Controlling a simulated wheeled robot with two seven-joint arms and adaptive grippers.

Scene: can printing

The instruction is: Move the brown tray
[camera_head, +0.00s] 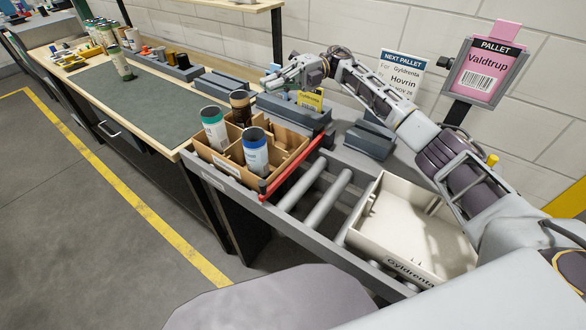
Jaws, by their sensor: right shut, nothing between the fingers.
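The brown tray (287,165) is a divided box at the left end of the roller conveyor. It holds a can with a green lid (214,130), a brown can with a dark top (240,108) and a can with a blue lid (256,152), all upright in its compartments. A red bar (300,165) runs along its right side. My right gripper (268,82) is shut and empty. It is above and behind the tray, apart from it, near the wall. My left gripper is not in view.
A cream tray labelled Gyldrenta (400,262) stands on the right of the conveyor. Bare rollers (327,198) lie between the trays. A workbench with a dark green mat (140,105) extends left. Signs for Hovrin (400,72) and Valdtrup (484,72) stand behind.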

